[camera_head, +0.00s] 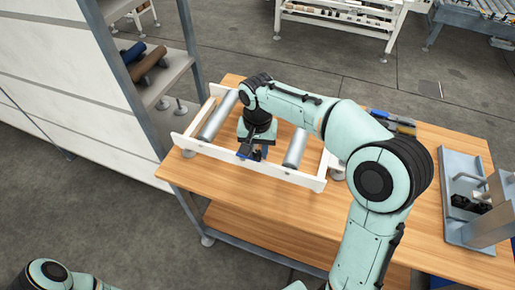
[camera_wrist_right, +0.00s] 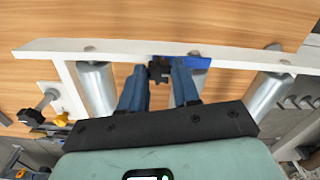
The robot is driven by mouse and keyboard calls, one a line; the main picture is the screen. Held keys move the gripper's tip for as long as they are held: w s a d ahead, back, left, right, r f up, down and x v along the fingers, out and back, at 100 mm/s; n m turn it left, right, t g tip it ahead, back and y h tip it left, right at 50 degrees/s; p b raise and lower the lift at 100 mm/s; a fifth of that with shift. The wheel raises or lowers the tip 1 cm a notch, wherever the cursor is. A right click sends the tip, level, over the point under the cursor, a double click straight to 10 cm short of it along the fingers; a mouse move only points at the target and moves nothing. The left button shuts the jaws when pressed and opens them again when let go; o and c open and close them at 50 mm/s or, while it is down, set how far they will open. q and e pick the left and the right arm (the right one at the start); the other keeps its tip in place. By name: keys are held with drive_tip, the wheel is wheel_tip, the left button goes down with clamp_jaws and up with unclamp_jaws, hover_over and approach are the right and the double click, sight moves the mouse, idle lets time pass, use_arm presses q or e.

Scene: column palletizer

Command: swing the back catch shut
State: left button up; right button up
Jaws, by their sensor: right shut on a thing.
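A white frame (camera_head: 208,148) with grey rollers lies on the wooden table. A small catch with a black knob (camera_wrist_right: 160,70) and a blue plate (camera_wrist_right: 190,62) sits on one long rail of the frame, as the right wrist view shows. My right gripper (camera_head: 253,152) is at the frame's near rail, between the two visible rollers. In the right wrist view its blue fingers (camera_wrist_right: 160,88) are shut on the black knob. The finger tips partly hide the catch, so I cannot tell its exact angle. Only a part of my left arm shows at the lower left; its gripper is out of view.
A roller (camera_head: 218,116) is at the frame's left and another (camera_head: 296,147) at its right. A shelf (camera_head: 165,78) holding dark and brown rolls stands at the left. A grey metal fixture (camera_head: 458,190) stands on the table's right. Blue and yellow items (camera_head: 392,121) lie behind my right arm.

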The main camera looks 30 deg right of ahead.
sight(257, 153)
drive_tip(key=o, duration=1.1)
drive_tip(key=shift+c, duration=0.2)
use_arm(q)
drive_tip(key=w+r+p, duration=0.2)
drive_tip(key=w+r, duration=0.1)
drive_tip(key=shift+w+r, duration=0.1)
drive_tip(key=shift+w, duration=0.05)
use_arm(e)
wheel_tip(257, 153, up, 13)
drive_tip(key=shift+r, duration=0.2)
